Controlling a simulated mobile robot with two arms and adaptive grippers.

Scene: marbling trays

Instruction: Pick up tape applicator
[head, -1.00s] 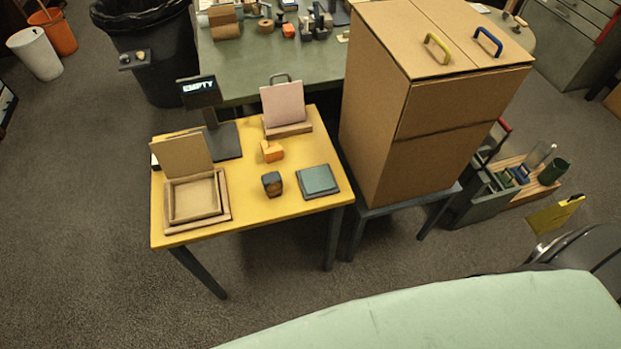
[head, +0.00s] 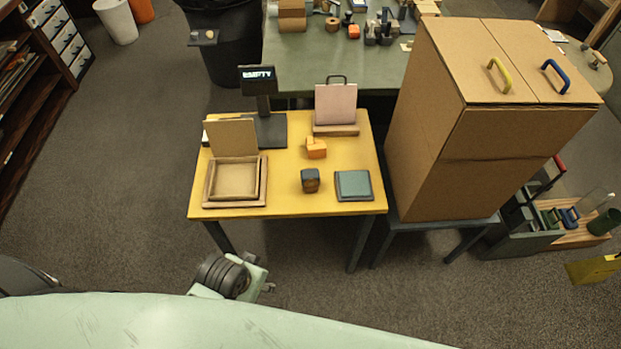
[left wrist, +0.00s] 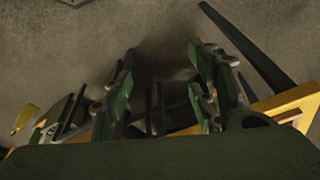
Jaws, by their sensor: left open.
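A small orange block-like item (head: 316,148) stands on the yellow table (head: 290,205); it may be the tape applicator, but its details are too small to tell. My left gripper (left wrist: 160,85) is open in the left wrist view, with nothing seen between its fingers. In the head view, part of my left arm's end shows low in front of the yellow table, apart from the orange item. My right gripper is not in view.
The table also holds an open box (head: 235,180), a dark block (head: 310,181), a teal pad (head: 353,185), a pink panel (head: 336,104) on a stand and a display (head: 258,78) reading EMPTY. A tall cardboard box (head: 470,140) stands close at the right.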

